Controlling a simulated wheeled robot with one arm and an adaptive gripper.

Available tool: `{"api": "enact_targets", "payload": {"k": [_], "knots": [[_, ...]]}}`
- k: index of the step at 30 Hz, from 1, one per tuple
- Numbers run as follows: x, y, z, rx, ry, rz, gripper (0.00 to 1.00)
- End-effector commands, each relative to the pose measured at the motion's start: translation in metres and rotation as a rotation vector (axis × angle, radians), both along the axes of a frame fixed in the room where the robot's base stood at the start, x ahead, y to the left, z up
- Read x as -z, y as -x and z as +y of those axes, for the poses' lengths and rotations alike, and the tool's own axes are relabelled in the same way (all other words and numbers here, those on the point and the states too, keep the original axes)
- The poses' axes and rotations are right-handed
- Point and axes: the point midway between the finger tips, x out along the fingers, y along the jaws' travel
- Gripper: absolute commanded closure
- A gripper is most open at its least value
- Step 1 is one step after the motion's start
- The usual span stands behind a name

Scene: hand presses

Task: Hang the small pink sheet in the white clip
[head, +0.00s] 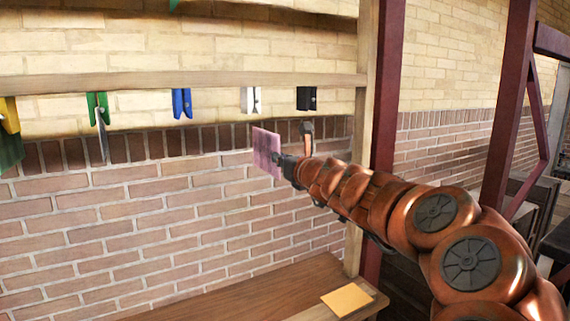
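The small pink sheet (267,153) is held upright in the air by my gripper (279,160), which comes in from the right. The fingers meet the sheet at its right edge and are small and partly hidden in this view. The white clip (250,100) hangs from the wooden rail, up and slightly left of the sheet. In the picture there is a small gap between the clip's lower end and the sheet's top. The white clip appears empty.
On the wooden rail (150,83) also hang a black clip (306,98), a blue clip (182,103), a green clip (98,108) holding a grey sheet (102,140), and a yellow clip (9,114). An orange-yellow sheet (347,300) lies on the wooden bench (270,292). A post (365,130) stands right.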

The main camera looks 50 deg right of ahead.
Motion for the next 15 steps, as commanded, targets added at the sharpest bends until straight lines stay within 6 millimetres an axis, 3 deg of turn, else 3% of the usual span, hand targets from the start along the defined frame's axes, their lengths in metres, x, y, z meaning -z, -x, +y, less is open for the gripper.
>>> {"api": "enact_targets", "payload": {"k": [15], "knots": [[-0.003, -0.040, -0.013, -0.003, 0.001, -0.001, 1.00]]}}
